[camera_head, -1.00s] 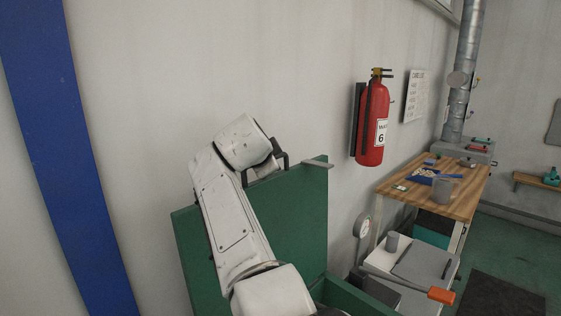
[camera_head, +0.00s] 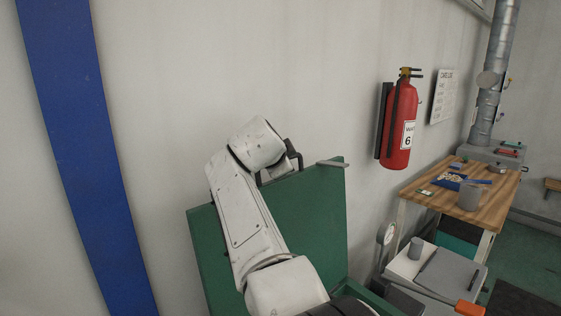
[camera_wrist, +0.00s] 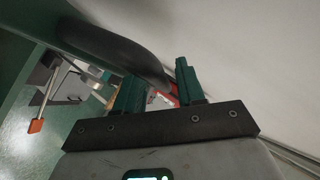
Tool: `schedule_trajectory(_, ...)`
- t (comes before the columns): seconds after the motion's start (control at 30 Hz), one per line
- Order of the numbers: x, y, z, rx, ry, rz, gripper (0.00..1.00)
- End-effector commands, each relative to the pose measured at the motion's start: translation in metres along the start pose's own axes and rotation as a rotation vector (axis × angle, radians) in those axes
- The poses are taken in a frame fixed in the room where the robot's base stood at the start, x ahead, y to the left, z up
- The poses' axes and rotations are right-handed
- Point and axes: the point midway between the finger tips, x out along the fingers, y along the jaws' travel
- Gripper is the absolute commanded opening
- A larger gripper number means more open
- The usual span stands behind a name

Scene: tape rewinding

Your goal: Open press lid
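The press lid (camera_head: 312,215) is a green panel standing raised, close to the wall in the head view. My white arm reaches up in front of it, and its wrist is at the lid's top edge. My gripper (camera_wrist: 157,72) shows in the wrist view with its two dark green fingers apart. A thick dark curved handle (camera_wrist: 112,45) runs down toward the gap between the fingers. I cannot tell whether they touch it. In the head view the fingers are mostly hidden by the wrist.
A lever with an orange grip (camera_head: 468,308) sticks out at the lower right. A red fire extinguisher (camera_head: 400,125) hangs on the wall right of the lid. A wooden workbench (camera_head: 430,200) and a small white table (camera_head: 402,268) with a grey cup stand further right.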

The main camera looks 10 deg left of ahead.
Motion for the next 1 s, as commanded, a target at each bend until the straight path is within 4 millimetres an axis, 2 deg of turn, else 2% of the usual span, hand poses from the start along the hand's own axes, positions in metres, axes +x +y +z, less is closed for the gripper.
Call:
schedule_trajectory(0.27,-0.001,-0.001,0.001,0.000,0.000,-0.002,0.38)
schedule_trajectory(0.47,-0.010,-0.001,0.003,0.000,0.000,-0.005,0.38)
schedule_trajectory(0.67,-0.027,0.002,0.002,0.002,-0.001,-0.004,0.38)
schedule_trajectory(1.0,-0.075,0.001,0.002,0.001,-0.001,-0.004,0.38)
